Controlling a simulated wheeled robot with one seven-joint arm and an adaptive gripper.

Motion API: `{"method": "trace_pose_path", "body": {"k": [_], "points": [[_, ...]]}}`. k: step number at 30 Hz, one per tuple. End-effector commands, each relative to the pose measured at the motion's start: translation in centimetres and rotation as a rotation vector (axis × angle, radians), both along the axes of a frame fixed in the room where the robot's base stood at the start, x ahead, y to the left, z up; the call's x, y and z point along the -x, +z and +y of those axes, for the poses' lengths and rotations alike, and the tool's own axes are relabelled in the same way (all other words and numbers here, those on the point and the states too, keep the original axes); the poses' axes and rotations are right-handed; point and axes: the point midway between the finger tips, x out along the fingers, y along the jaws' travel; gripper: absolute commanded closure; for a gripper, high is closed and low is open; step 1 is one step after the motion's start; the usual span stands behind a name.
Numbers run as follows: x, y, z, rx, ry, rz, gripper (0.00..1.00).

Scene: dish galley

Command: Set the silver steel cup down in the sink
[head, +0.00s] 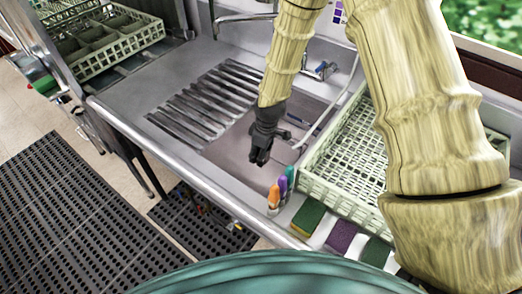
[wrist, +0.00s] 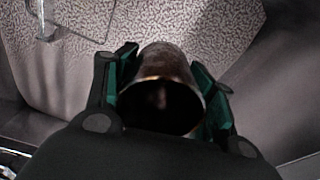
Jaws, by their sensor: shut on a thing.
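My gripper (head: 260,158) points down over the sink (head: 238,166) in the head view. In the wrist view my gripper (wrist: 162,90) has its two green-padded fingers closed on either side of the silver steel cup (wrist: 165,62). The cup's dark open mouth faces the camera, and it looks metallic with a brownish tint. The cup is hard to make out in the head view, hidden by the gripper. The sink's mottled floor (wrist: 190,22) shows beyond the cup. I cannot tell whether the cup touches it.
A ribbed drainboard (head: 207,100) lies left of the basin. A pale green dish rack (head: 345,165) stands right of it. Colored bottles (head: 282,188) and sponges (head: 308,217) line the front right edge. A faucet (head: 243,18) is behind. Another rack (head: 100,40) sits far left.

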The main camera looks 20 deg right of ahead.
Motion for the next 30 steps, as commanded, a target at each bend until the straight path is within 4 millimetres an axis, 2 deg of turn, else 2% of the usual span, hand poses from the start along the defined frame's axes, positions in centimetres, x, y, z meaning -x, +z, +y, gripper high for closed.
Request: {"method": "trace_pose_path", "body": {"k": [30], "points": [[0.0, -9.5, 0.0, 0.0, 0.0, 0.001, 0.67]]}}
